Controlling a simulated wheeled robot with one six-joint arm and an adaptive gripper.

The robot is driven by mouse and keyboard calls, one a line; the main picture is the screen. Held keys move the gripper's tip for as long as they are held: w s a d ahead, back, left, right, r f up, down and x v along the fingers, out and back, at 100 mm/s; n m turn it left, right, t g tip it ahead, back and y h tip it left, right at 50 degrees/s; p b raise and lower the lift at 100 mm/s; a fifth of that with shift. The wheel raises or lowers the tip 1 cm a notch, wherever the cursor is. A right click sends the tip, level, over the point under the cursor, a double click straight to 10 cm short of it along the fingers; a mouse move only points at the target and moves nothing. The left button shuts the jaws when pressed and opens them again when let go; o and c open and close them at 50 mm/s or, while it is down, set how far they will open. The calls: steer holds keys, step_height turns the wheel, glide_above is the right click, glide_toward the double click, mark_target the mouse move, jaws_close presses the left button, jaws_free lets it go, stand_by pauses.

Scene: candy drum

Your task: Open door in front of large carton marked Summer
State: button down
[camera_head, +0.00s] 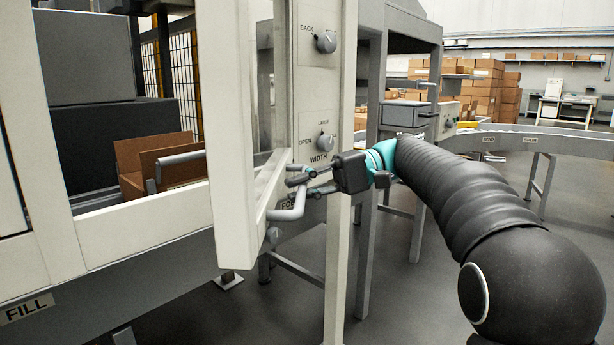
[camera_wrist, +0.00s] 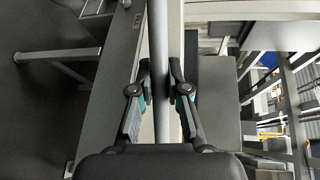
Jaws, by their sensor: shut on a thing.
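A cream-framed door (camera_head: 231,120) of the machine stands out at an angle, seen nearly edge-on in the head view. A grey bar handle (camera_head: 291,209) is fixed to it. My gripper (camera_head: 300,181) is at this handle, with its fingers closed around the bar. In the wrist view, the gripper (camera_wrist: 161,88) has the grey bar (camera_wrist: 159,38) upright between its two fingers. Brown carton pieces (camera_head: 140,154) show inside the machine at the left. No Summer marking is readable.
A cream post (camera_head: 340,230) with BACK, OPEN and WIDTH knobs stands right beside the gripper. Another bar handle (camera_head: 178,158) shows at the left. A FILL label (camera_head: 27,308) is at the lower left. A conveyor (camera_head: 515,143) and stacked cartons (camera_head: 487,88) stand behind. Grey floor is open at the right.

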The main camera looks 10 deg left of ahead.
steer(key=shift+d+f, duration=0.1)
stand_by(0.3)
steer(key=c, duration=1.1)
jaws_free()
steer(key=shift+c, duration=0.2)
